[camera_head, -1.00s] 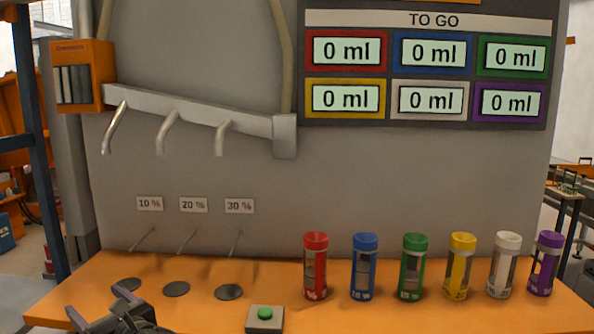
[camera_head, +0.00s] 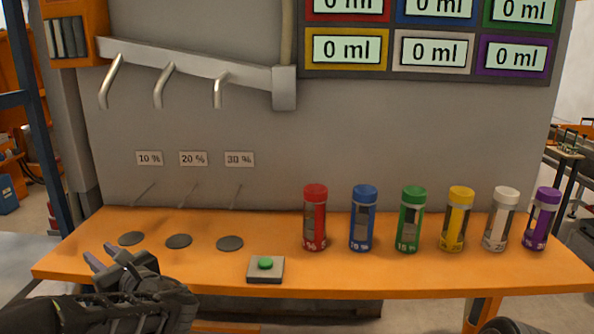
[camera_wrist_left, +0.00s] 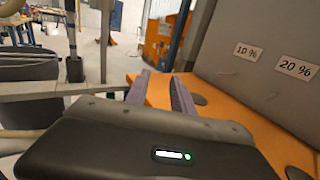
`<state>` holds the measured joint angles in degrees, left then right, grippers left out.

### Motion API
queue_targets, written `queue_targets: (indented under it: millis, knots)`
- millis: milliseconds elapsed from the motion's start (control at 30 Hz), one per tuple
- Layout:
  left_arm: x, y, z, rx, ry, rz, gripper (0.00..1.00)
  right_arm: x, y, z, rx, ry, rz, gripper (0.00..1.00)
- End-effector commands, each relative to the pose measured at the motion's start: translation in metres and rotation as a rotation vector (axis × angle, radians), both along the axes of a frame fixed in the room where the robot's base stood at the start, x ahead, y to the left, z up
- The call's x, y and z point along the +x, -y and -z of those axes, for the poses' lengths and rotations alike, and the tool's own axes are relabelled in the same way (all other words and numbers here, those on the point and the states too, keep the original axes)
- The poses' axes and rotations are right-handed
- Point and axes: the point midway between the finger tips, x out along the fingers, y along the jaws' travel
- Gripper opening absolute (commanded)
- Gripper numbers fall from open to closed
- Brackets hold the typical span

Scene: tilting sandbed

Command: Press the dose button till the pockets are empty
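The dose button (camera_head: 265,264) is a green cap on a small grey box at the front of the orange table (camera_head: 330,279). My left gripper (camera_head: 104,257) is left of it, over the table's front left edge, near the 10 % pad (camera_head: 131,238). In the left wrist view its two fingers (camera_wrist_left: 161,88) stand apart with nothing between them. The displays, such as the yellow one (camera_head: 347,50), read 0 ml. Capped tubes in red (camera_head: 315,219), blue (camera_head: 363,219), green (camera_head: 410,221), yellow (camera_head: 456,220), white (camera_head: 500,221) and purple (camera_head: 541,220) stand in a row.
Three bent spouts, one at the left (camera_head: 109,82), hang from a sloping grey rail (camera_head: 185,63) above the pads. Labels (camera_head: 193,158) mark 10 %, 20 % and 30 %. The grey wall stands behind the table. The table surface between button and tubes is clear.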

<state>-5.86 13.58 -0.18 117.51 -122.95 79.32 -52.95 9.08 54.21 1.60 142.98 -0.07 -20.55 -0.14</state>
Motion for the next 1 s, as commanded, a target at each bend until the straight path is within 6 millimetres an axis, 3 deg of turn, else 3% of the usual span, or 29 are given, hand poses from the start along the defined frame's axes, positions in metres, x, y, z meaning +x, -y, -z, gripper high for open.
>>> queue_targets:
  millis: [333, 1000]
  knots:
    - [0.0, 0.0, 0.0, 0.0, 0.0, 0.0, 0.0, 0.0, 0.0, 0.0, 0.0, 0.0, 0.0, 0.36]
    - [0.0, 0.0, 0.0, 0.0, 0.0, 0.0, 0.0, 0.0, 0.0, 0.0, 0.0, 0.0, 0.0, 0.36]
